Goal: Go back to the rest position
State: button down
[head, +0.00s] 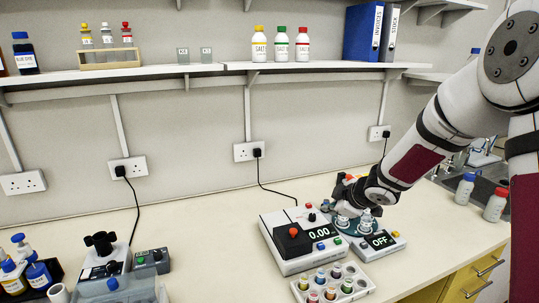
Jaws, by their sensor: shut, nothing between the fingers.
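My arm comes in from the upper right, and my gripper (341,200) is low over the bench at its end. The gripper is small and dark in this view, and it is shut with nothing held. A second device (381,243) showing OFF stands to the right of the balance, below my wrist. My wrist overlaps the area behind these devices, so I cannot tell the exact gap between the fingers and what is under them.
A white rack (362,287) of coloured caps stands in front of the balance. More equipment (103,262) and blue-capped bottles (38,275) are at left. Two bottles (465,188) stand by the sink at right. A shelf (220,68) with bottles and binders runs above. Bench at left-centre is clear.

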jog(key=s+d+r+m+h, duration=0.2)
jog(key=s+r+m+h, duration=0.15)
jog(key=s+r, duration=0.4)
jog(key=s+d+r+m+h, duration=0.2)
jog(key=s+d+r+m, duration=0.15)
jog(key=s+r, duration=0.4)
jog(key=s+a+r+m+g+y, duration=0.1)
jog(key=s+a+m, duration=0.2)
jog(key=s, duration=0.8)
jog(key=s+a+r+m+g+y, duration=0.1)
jog(key=s+a+m+g+y, duration=0.1)
jog(key=s, duration=0.9)
jog(key=shift+s+a+r+m, duration=0.15)
jog(key=shift+s+a+m, duration=0.2)
jog(key=shift+a+m, duration=0.5)
jog(key=shift+a, duration=0.15)
